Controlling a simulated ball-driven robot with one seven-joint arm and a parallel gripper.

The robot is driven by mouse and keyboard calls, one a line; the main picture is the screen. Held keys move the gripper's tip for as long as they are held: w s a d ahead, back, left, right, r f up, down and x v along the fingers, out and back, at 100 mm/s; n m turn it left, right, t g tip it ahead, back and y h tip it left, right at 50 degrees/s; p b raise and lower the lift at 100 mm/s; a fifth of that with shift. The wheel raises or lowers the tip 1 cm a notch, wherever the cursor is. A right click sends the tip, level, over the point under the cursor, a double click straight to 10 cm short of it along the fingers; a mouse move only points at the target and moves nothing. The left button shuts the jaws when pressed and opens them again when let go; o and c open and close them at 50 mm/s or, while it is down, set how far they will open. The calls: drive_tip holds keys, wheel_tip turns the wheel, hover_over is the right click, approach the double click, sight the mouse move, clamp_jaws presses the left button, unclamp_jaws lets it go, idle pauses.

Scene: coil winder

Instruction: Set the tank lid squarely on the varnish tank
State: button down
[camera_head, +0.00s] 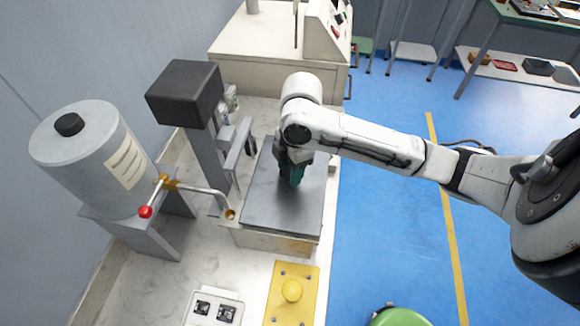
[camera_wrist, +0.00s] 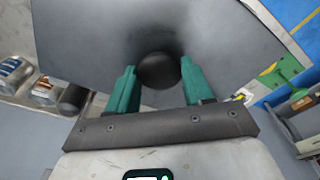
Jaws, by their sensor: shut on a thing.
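The tank lid (camera_head: 270,205) is a flat dark grey plate with a round black knob (camera_wrist: 158,70). My gripper (camera_head: 292,178) points down over the lid's middle, its green fingers shut on the knob, one on each side in the wrist view (camera_wrist: 158,66). The lid (camera_wrist: 85,45) fills much of the wrist view. The varnish tank (camera_head: 275,243) is a pale box directly under the lid; only its near wall shows. The lid covers the tank's opening in the head view. I cannot tell whether the lid rests on the rim or hangs slightly above it.
A grey drum (camera_head: 85,150) with a red-handled brass tap (camera_head: 160,190) stands left; its spout reaches near the lid's left corner. A dark-headed column machine (camera_head: 190,95) stands behind left.

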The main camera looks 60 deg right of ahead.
drive_tip(key=shift+f, duration=0.75)
idle(0.5)
drive_tip(key=shift+c, duration=1.8)
unclamp_jaws()
drive_tip(key=shift+f, duration=0.1)
wheel_tip(320, 180, up, 11)
drive_tip(key=d, duration=0.1)
drive_tip(key=shift+s, duration=0.35)
drive_tip(key=shift+s+f, duration=0.1)
drive_tip(key=shift+f, duration=0.1)
